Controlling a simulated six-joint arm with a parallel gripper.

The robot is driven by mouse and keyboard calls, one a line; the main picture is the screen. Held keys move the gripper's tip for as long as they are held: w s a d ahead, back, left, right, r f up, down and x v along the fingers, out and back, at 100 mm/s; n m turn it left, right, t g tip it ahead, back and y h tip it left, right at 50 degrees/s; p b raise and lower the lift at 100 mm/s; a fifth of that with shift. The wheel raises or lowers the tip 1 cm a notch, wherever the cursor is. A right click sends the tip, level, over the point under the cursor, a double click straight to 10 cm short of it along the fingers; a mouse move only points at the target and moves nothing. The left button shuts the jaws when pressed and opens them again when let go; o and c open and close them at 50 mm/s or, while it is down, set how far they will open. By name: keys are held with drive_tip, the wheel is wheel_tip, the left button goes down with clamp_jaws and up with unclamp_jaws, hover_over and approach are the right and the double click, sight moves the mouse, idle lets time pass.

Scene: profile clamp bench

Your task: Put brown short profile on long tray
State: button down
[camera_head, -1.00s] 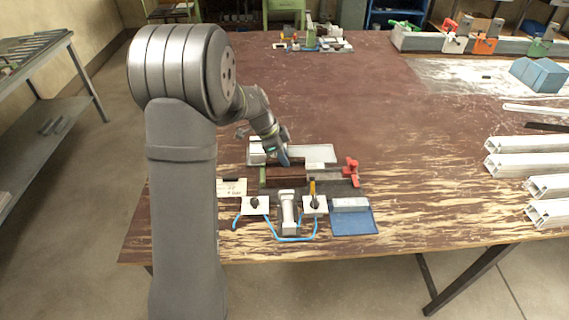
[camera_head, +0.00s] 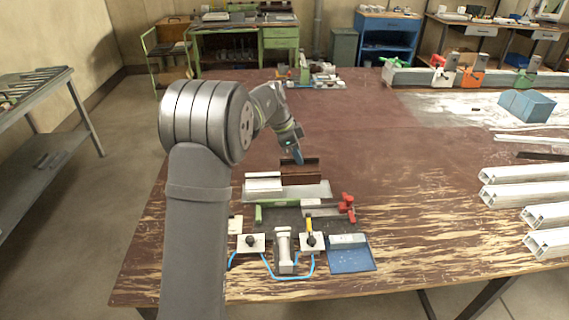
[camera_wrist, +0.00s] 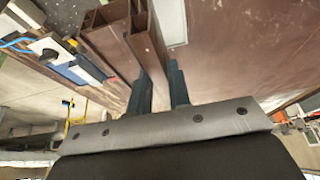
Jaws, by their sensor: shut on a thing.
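The brown short profile (camera_head: 300,179) is a dark brown channel-like piece with an upright back wall. My gripper (camera_head: 298,160) is shut on that wall from above. In the wrist view the profile (camera_wrist: 150,45) shows hollow ends, with its wall between the two dark fingers (camera_wrist: 160,88). The long tray (camera_head: 300,194) is a pale grey flat tray behind the clamp. The profile is at the tray's right back part in the head view; I cannot tell whether it touches the tray or hangs just above it. A white short profile (camera_head: 263,183) lies on the tray's left part.
In front of the tray is a clamp fixture with a green stop (camera_head: 258,213) and red clamp (camera_head: 347,208). A blue tray (camera_head: 350,262) with a grey piece stands at the front right. Long white profiles (camera_head: 525,194) lie at the right.

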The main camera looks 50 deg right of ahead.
drive_tip(key=shift+s+d+f, duration=0.1)
drive_tip(key=shift+d+f, duration=0.75)
drive_tip(key=shift+f, duration=0.55)
drive_tip(key=shift+w+d+f, duration=0.1)
drive_tip(key=shift+d+f, duration=0.75)
drive_tip(key=shift+f, duration=0.6)
drive_tip(key=shift+s+d+f, duration=0.1)
drive_tip(key=shift+d+f, duration=0.75)
drive_tip(key=shift+f, duration=0.55)
drive_tip(key=c, duration=1.3)
unclamp_jaws()
drive_tip(key=shift+o, duration=0.2)
drive_tip(key=v, duration=1.7)
drive_tip(key=shift+r, duration=0.2)
